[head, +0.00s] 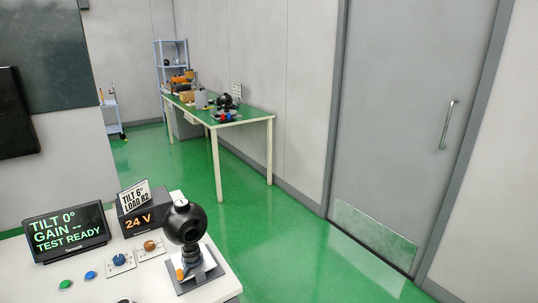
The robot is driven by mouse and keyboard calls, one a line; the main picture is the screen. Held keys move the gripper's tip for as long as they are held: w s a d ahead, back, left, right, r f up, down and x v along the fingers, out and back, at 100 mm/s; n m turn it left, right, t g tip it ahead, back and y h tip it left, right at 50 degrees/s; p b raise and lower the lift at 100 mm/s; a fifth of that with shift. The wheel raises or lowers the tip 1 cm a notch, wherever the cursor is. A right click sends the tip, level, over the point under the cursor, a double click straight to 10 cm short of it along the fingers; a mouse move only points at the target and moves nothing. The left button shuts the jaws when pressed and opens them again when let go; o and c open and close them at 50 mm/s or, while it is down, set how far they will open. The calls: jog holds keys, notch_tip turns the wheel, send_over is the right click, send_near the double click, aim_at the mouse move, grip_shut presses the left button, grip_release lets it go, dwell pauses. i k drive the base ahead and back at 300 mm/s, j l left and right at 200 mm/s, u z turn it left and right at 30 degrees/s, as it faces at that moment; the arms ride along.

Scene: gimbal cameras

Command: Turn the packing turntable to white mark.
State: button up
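I cannot make out a packing turntable or a white mark in the head view. A black ball-shaped gimbal camera (184,222) stands on a dark square base with a white plate at the right end of the near white table (214,291). A second, small black device (226,101) stands on the far green-topped table (250,115), with red and blue parts by it; whether it rests on a turntable is too small to tell. My gripper is not in view.
The near table also bears a display (66,232) reading "TILT 0°", a "24 V" box (139,220), dials (120,261) and green and blue buttons (66,284). A blue shelf (171,55) stands at the back. The green floor (290,235) is clear before a closed grey door (415,130).

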aim_at(226, 100)
jog(key=i+z, duration=0.2)
jog(key=i, duration=2)
jog(key=i+u, duration=0.15)
jog(key=i, duration=0.4)
jog(key=i+l+u, duration=0.2)
jog(key=i, duration=0.3)
jog(key=i+l+u, duration=0.15)
jog(key=i, duration=0.35)
jog(key=i+l+u, duration=0.2)
jog(key=i, duration=0.35)
jog(key=i+l+u, duration=0.6)
jog(key=i+l, duration=0.2)
jog(key=l, duration=0.1)
